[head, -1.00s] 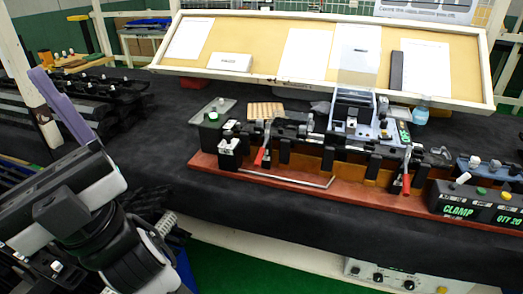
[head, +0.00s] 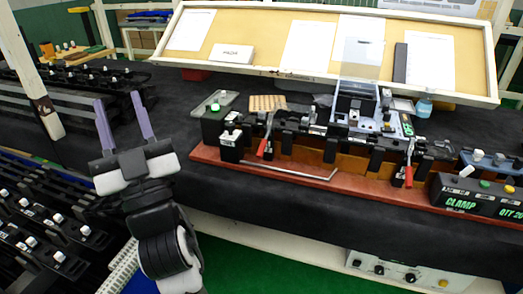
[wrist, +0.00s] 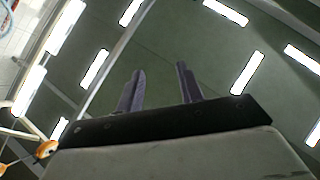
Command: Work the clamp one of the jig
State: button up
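The jig (head: 300,175) is a long reddish-brown base on the dark table, with black fixtures along it. One toggle clamp with a red handle (head: 265,141) is on its left part. Another red-handled clamp (head: 408,165) is at its right part. No marking that I can read tells which is clamp one. My gripper (head: 118,97) is at the left, clear of the jig, with its two purple fingers pointing up and apart. In the wrist view my gripper (wrist: 160,70) is empty and faces the ceiling lights.
A black box marked CLAMP QTY 20 (head: 480,200) stands right of the jig. A green-buttoned box (head: 214,118) is at its left end, and a bent metal rod (head: 290,172) lies along its front. Racks of black parts (head: 45,215) fill the left. A tilted board (head: 270,45) stands behind.

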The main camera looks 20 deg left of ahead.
jog(key=w+d+f+m+t+h, duration=0.2)
jog(key=w+d+f+m+h, duration=0.2)
jog(key=w+f+m+h, duration=0.5)
jog(key=m+g+h, duration=0.3)
jog(key=h, duration=0.8)
send_near(259, 156)
jog(key=w, duration=1.2)
jog(key=shift+w+a+f, duration=0.1)
jog(key=shift+w+a, duration=0.15)
jog(key=shift+a, duration=0.05)
grip_shut()
